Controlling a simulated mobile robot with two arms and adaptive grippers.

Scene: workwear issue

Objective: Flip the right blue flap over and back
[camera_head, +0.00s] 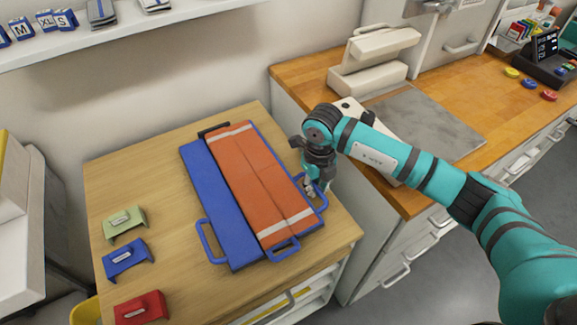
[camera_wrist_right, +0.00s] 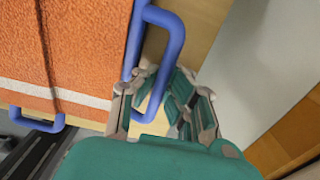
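A blue folding board lies on the wooden table. Its left flap (camera_head: 218,212) is bare and flat. An orange garment (camera_head: 257,184) with pale stripes covers most of the right part, and the right blue flap shows only at its edge and handle. My right gripper (camera_head: 316,186) is at the right flap's side handle (camera_head: 320,203). In the right wrist view, the blue handle (camera_wrist_right: 175,55) passes between my right gripper's fingertips (camera_wrist_right: 164,75), which look closed on it; one finger is inside the loop. The flap lies flat. My left gripper is not in view.
Green (camera_head: 124,222), blue (camera_head: 126,258) and red (camera_head: 141,308) small holders stand at the table's left. A wooden counter (camera_head: 300,74) with a grey plate (camera_head: 428,122) and a cream machine (camera_head: 372,66) adjoins on the right. A shelf (camera_head: 130,32) hangs above.

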